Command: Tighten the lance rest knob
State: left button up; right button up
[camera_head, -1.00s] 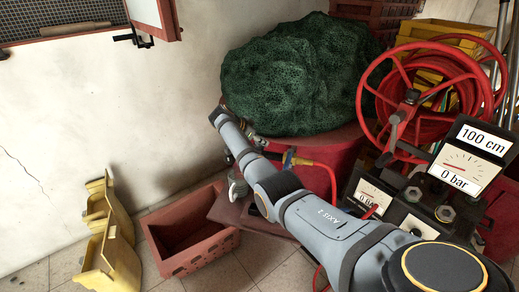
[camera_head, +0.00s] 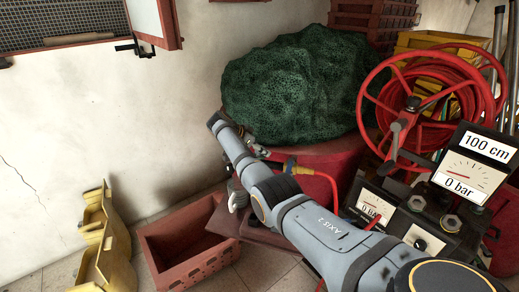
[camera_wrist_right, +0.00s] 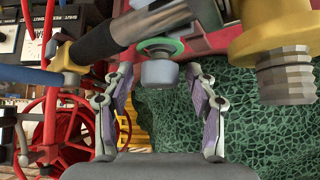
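In the right wrist view a grey round knob (camera_wrist_right: 158,72) with a green ring behind it sits between my right gripper's (camera_wrist_right: 157,76) two fingertips. I take it to be the lance rest knob. The fingers stand apart, with a visible gap on each side of the knob. A dark and tan tube (camera_wrist_right: 128,32), perhaps the lance, crosses just above it. In the head view my right arm reaches up and left from the lower right; its gripper and the knob are mostly hidden behind the arm. My left gripper is in neither current view.
A brass fitting (camera_wrist_right: 275,50) is close to the right finger. Green netting (camera_head: 290,85) bulges behind the work area. A red hose reel (camera_head: 408,105) and gauge box (camera_head: 470,165) stand at right. A red crate (camera_head: 190,258) and yellow bins (camera_head: 108,245) lie on the floor.

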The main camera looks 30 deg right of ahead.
jog(key=v, duration=1.2)
jog(key=shift+f, duration=0.1)
dwell(0.4)
